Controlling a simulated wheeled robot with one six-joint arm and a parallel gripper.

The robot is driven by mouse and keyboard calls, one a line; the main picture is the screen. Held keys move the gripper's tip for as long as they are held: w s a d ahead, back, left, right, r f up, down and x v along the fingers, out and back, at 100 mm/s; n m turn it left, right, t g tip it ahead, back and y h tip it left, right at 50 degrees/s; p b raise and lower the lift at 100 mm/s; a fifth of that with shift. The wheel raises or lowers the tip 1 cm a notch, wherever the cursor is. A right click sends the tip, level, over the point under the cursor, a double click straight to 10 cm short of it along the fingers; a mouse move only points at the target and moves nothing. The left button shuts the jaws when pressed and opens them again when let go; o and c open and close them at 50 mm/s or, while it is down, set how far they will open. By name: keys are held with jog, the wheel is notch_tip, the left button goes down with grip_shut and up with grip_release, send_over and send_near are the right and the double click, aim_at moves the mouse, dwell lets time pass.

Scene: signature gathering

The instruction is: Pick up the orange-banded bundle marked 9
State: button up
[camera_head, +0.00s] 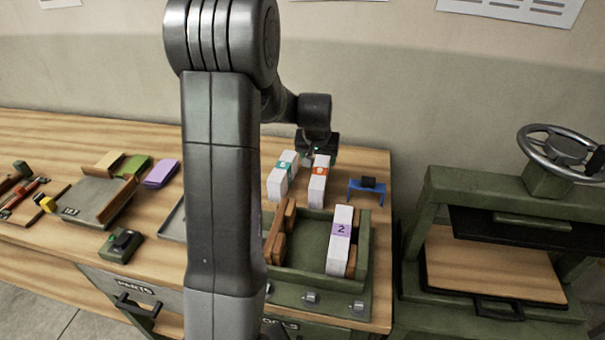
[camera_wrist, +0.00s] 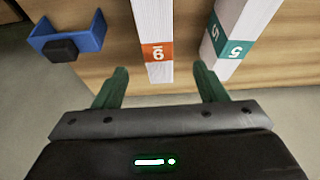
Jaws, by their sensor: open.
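The white paper bundle with the orange band marked 9 (camera_wrist: 155,30) lies on the wooden table; its banded end points toward my gripper in the wrist view. It also shows in the head view (camera_head: 318,188), behind the green press tray. My gripper (camera_wrist: 158,75) is open, with one green finger on each side of the orange-banded end in the picture; I cannot tell how far above or short of it they are. In the head view my gripper (camera_head: 318,150) is at the far end of the bundle. The fingers do not visibly touch it.
A teal-banded bundle marked 5 (camera_wrist: 228,38) lies close beside it, near one finger. A blue holder (camera_wrist: 75,35) stands on the other side. A purple-banded bundle marked 2 (camera_head: 341,235) sits in the green tray (camera_head: 364,250). A press with a handwheel (camera_head: 560,155) stands right.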

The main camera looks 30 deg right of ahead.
aim_at(320, 179)
jog(key=b+x, duration=0.2)
jog(key=x, duration=0.4)
jog(key=b+x, duration=0.2)
jog(key=x, duration=0.4)
jog(key=shift+s+d+f, duration=0.1)
jog(key=shift+f, duration=0.35)
jog(key=shift+r, duration=0.1)
